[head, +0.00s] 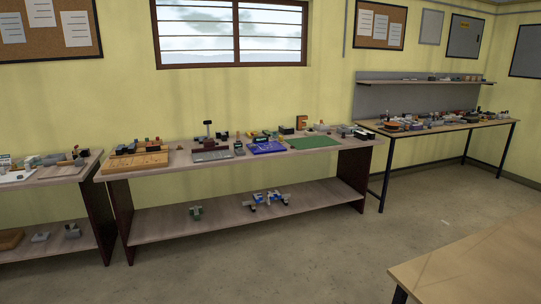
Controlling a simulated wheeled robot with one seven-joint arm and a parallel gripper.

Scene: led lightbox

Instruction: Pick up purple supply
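No thing that is clearly a purple supply can be made out. A blue-violet flat item (266,147) lies on the top of the middle workbench (222,160), among many small parts. Most parts there are too small to tell apart. My gripper is not in view.
A left bench (65,177) and a right table (420,131) with a back panel hold more small parts. A green mat (313,143) lies on the middle bench. Toy-like models (266,200) rest on its lower shelf. A wooden table (480,265) stands near right. The floor (290,265) between is clear.

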